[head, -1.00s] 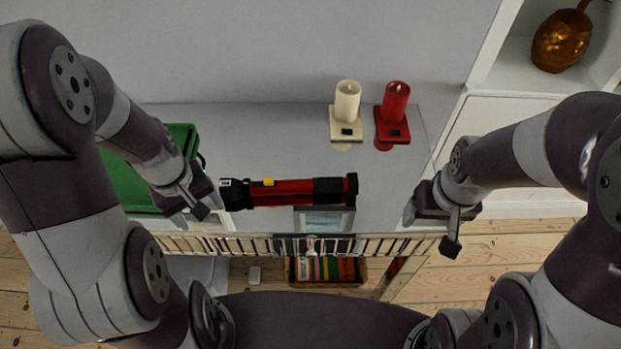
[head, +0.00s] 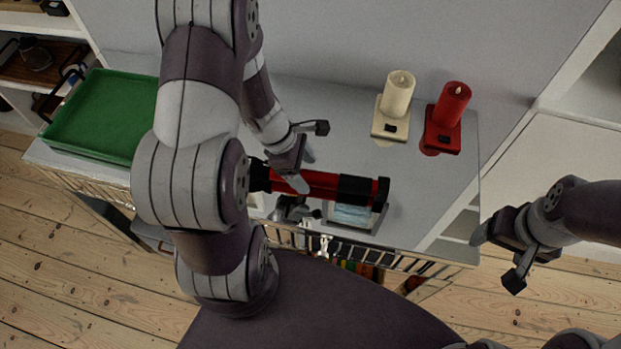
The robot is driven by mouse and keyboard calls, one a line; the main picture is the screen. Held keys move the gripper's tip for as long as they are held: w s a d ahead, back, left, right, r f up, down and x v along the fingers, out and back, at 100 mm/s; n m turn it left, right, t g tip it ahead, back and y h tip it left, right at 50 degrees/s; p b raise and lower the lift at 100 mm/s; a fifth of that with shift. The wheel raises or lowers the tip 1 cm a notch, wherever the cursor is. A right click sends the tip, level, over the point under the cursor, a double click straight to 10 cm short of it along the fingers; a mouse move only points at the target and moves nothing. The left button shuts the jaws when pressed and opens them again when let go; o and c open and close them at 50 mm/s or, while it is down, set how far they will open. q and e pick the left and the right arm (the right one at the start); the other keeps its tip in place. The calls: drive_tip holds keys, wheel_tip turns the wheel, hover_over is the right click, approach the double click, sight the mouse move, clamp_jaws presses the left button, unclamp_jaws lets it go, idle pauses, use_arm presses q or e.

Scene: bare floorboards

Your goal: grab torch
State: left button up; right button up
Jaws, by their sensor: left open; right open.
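The torch (head: 328,185) is red and black and lies across the grey shelf top, close to its front railing. Its left end is partly hidden behind my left arm. My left gripper (head: 302,170) is open at the torch's left part, with its fingers at the red body; I cannot tell whether they touch it. My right gripper (head: 496,257) is open and empty, off the right end of the shelf and well away from the torch.
A cream candle (head: 398,95) and a red candle (head: 451,105) stand on holders behind the torch. A green tray (head: 105,115) lies on the left. A small framed item (head: 352,216) is just in front of the torch. A railing (head: 405,262) runs along the front edge.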

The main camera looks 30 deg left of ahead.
use_arm(q)
drive_tip(key=shift+x, duration=0.9)
drive_tip(key=shift+w+f, duration=0.1)
drive_tip(key=shift+f, duration=0.2)
drive_tip(key=shift+w+d, duration=0.15)
drive_tip(key=shift+w, duration=0.05)
drive_tip(key=shift+s, duration=0.2)
drive_tip(key=c, duration=1.3)
use_arm(e)
drive_tip(key=shift+f, duration=0.45)
